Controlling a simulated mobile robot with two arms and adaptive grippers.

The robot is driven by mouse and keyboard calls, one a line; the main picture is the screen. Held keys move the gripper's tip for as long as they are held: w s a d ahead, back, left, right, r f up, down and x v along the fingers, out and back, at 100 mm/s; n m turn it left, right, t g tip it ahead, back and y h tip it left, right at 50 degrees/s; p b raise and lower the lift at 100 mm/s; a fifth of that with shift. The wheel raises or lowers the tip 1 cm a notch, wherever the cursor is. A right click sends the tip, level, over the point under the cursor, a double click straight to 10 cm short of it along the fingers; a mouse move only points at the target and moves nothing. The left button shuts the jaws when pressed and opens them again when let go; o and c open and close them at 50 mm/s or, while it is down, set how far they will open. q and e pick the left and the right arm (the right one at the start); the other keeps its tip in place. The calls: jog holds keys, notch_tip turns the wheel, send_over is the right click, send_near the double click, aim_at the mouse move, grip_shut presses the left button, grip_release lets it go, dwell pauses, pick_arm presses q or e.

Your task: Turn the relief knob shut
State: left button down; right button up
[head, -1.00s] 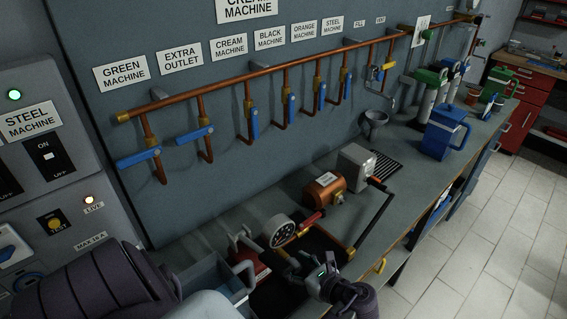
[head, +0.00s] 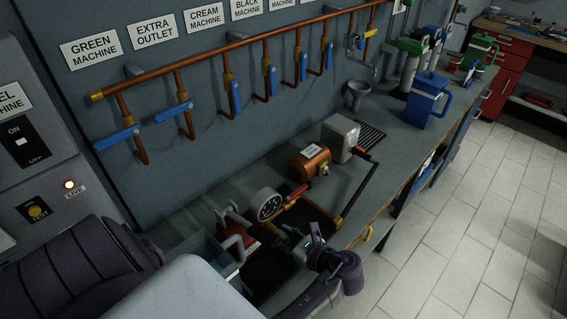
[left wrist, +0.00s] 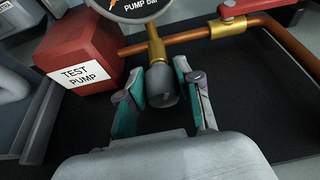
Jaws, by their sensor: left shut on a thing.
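The relief knob (left wrist: 163,88) is a dark, rounded knob on a brass stem in front of the test pump, in the middle of the left wrist view. My left gripper (left wrist: 165,98) has its two teal-padded fingers on either side of the knob and is shut on it. In the head view my left gripper (head: 300,245) is low in the picture, beside the pump gauge, and hides the knob. The red test pump (left wrist: 88,57) stands to the left of the knob, with its gauge (head: 267,204) above. My right gripper is not in view.
A copper pipe (left wrist: 180,40) with brass fittings runs behind and right of the knob. A grey open bin (head: 207,258) stands left of the pump. A copper cylinder (head: 309,162) and a grey box (head: 341,138) stand farther along the bench. Blue-handled valves line the wall.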

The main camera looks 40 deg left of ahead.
pick_arm(q)
jog(key=c, duration=0.8)
grip_release()
jog(key=shift+o, duration=0.2)
jog(key=shift+r, duration=5)
